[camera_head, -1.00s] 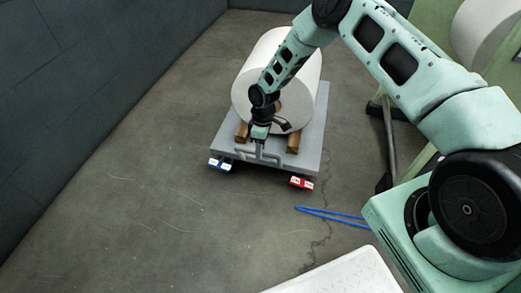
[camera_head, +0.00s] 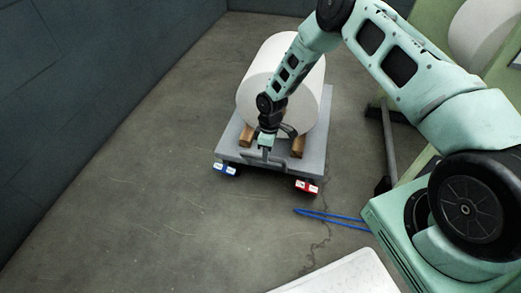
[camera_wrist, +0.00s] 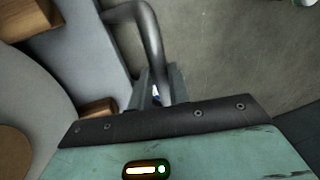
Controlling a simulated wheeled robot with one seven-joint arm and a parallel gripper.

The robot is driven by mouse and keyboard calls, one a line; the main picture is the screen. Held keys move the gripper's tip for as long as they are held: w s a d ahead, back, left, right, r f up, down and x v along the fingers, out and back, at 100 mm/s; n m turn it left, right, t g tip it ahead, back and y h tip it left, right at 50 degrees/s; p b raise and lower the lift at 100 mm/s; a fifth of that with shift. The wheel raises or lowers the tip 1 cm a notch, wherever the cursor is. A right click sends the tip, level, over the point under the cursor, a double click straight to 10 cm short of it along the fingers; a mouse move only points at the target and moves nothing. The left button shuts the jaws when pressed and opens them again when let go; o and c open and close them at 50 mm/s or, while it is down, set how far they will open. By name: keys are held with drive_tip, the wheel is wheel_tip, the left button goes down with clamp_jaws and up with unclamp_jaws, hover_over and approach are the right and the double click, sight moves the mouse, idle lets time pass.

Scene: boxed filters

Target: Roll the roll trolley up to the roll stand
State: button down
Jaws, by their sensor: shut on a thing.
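The roll trolley (camera_head: 322,135) is a low grey platform on wheels, with a blue and a red block at its front corners. A large white roll (camera_head: 300,75) lies on it between wooden chocks (camera_head: 298,147). My gripper (camera_head: 267,139) is shut on the trolley's grey handle (camera_head: 250,154) at the near edge. The bent handle bar also shows in the wrist view (camera_wrist: 150,40), running down between the fingers. The roll stand (camera_head: 440,28) is a green frame at the upper right, partly hidden behind my arm. The trolley stands left of it, with floor between them.
A dark post or leg (camera_head: 388,150) of the stand reaches the floor right of the trolley. A blue V-shaped marking (camera_head: 330,217) lies on the floor in front. A dark wall (camera_head: 90,80) runs along the left. The floor left of the trolley is clear.

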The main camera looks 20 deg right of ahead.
drive_tip(key=s+d+p, duration=0.6)
drive_tip(key=s+d, duration=0.8)
drive_tip(key=d, duration=0.5)
drive_tip(key=shift+s+d, duration=0.2)
drive_tip(key=shift+d, duration=0.05)
drive_tip(key=c, duration=1.3)
unclamp_jaws()
drive_tip(key=shift+d, duration=0.1)
drive_tip(key=shift+w, duration=0.1)
drive_tip(key=w+r+p, duration=0.1)
drive_tip(key=r, duration=0.4)
drive_tip(key=d+r+p, duration=0.1)
drive_tip(key=r, duration=0.5)
drive_tip(key=w+d+r+p, duration=0.1)
drive_tip(key=r, duration=0.5)
drive_tip(key=shift+w, duration=0.35)
